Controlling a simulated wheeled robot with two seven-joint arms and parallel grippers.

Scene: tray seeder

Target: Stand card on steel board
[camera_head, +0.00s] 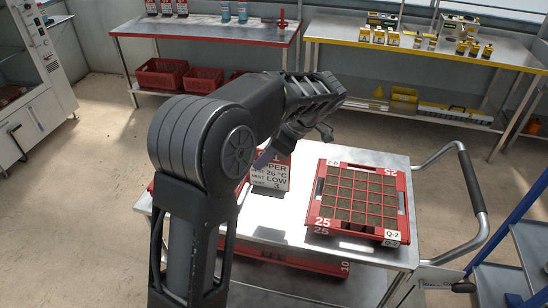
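The card (271,174), red at the top and white below with printed lines such as "26 °C" and "LOW 3", shows upright or nearly so at the cart's left part. My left arm hides its left side. My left gripper (290,138) is just above and behind the card's top edge in the picture; its fingertips are mostly hidden, so I cannot tell whether it touches or grips the card. A bare steel surface (268,212) lies in front of the card; I cannot make out a separate steel board. My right gripper is not in view.
A red tray (322,226) of dark cells sits on the cart's right part. The cart's handle (472,182) is at the right. Another red tray (300,262) is below. A red-edged bench (215,38) and yellow-edged bench (420,46) stand behind, with floor between.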

